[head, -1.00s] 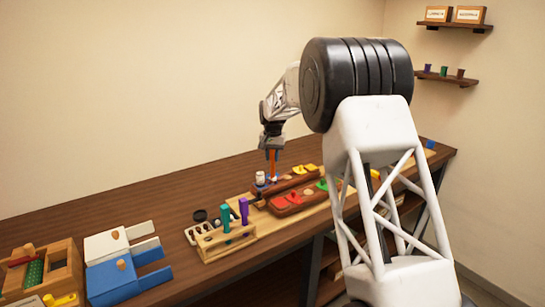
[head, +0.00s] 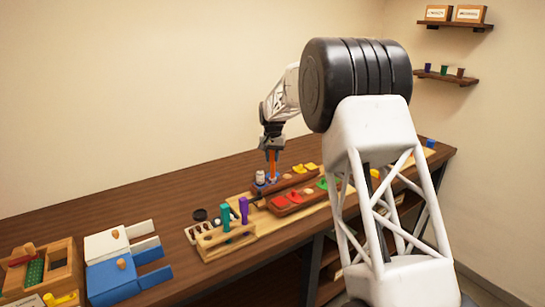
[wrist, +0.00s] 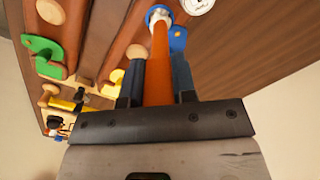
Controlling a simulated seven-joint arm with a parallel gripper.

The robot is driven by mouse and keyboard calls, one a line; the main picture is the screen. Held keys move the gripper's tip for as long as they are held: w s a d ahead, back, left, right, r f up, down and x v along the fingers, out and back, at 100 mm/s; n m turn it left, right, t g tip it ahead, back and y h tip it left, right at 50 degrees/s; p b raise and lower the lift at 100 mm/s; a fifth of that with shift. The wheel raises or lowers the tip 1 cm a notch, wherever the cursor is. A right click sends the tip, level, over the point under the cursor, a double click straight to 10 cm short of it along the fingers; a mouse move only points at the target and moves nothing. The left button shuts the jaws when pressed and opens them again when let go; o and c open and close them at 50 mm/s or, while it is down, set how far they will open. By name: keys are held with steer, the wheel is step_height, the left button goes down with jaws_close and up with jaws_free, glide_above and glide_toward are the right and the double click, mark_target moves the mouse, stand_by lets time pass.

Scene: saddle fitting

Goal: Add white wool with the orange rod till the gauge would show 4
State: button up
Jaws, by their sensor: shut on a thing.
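My gripper (head: 271,152) is shut on the orange rod (head: 272,164) and points down over the bench. In the wrist view the rod (wrist: 160,65) stands between the two fingers of my gripper (wrist: 157,80). Its far end meets a white patch, likely wool, inside a blue ring (wrist: 149,14); how deep it reaches is hidden. A white cylinder (head: 260,177) stands just left of the rod tip in the head view. No gauge can be made out clearly.
Brown saddle-like blocks with red, green and yellow pieces (head: 287,199) lie close on the right. A wooden rack (head: 226,242) with teal (head: 225,217) and purple (head: 244,209) handles stands in front. White and blue boxes (head: 112,280) are at left. The back of the bench is bare.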

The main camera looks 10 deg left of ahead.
steer(key=shift+f, duration=1.55)
stand_by(1.5)
steer(key=shift+r, duration=0.15)
steer(key=shift+r, duration=3.95)
